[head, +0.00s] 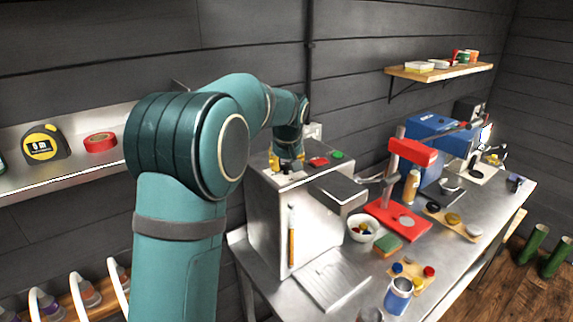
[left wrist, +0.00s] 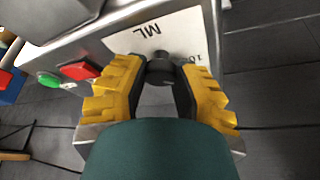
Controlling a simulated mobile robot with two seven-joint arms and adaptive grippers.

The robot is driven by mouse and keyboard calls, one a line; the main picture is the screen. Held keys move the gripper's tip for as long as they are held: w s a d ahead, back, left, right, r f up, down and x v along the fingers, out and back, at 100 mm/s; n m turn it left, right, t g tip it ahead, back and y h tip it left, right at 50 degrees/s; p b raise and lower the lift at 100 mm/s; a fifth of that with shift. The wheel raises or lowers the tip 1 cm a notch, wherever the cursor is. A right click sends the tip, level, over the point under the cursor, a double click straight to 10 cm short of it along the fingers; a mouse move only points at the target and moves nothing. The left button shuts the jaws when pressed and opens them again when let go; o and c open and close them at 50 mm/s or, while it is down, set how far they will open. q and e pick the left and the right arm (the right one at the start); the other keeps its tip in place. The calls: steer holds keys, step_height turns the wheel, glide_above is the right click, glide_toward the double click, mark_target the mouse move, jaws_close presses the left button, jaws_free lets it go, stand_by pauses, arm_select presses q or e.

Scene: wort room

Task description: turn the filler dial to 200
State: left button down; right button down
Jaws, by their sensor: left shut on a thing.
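The filler (head: 268,215) is a steel box on the bench with a spout on its right side. My left gripper (head: 286,164) is over its top panel. In the left wrist view the yellow fingers of my left gripper (left wrist: 162,80) are closed around the small dark dial (left wrist: 160,66), one on each side. A white scale plate (left wrist: 168,38) behind the dial reads "ML", upside down in this view. Part of a number beginning with 1 shows beside the right finger. The fingers hide most of the scale, and the dial's pointer cannot be made out.
A red button (left wrist: 80,70) and a green button (left wrist: 48,80) sit beside the dial. On the bench stand a red press (head: 410,185), a white bowl (head: 362,229), a sponge (head: 388,244) and a blue can (head: 398,294). A wall shelf (head: 440,72) is above.

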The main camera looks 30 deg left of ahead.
arm_select(q)
steer(key=m+h, duration=0.1)
steer(key=m, duration=0.1)
steer(key=m+h, duration=0.1)
steer(key=m, duration=0.2)
steer(key=shift+s+a+f+t, duration=0.1)
steer(key=shift+a+f+t, duration=0.1)
steer(key=shift+t, duration=0.1)
steer(key=shift+m+h, duration=0.9)
steer(key=shift+m, duration=1.5)
steer(key=c, duration=0.6)
jaws_free()
steer(key=shift+r, duration=0.15)
steer(key=v, duration=1.2)
steer(key=shift+a, duration=0.1)
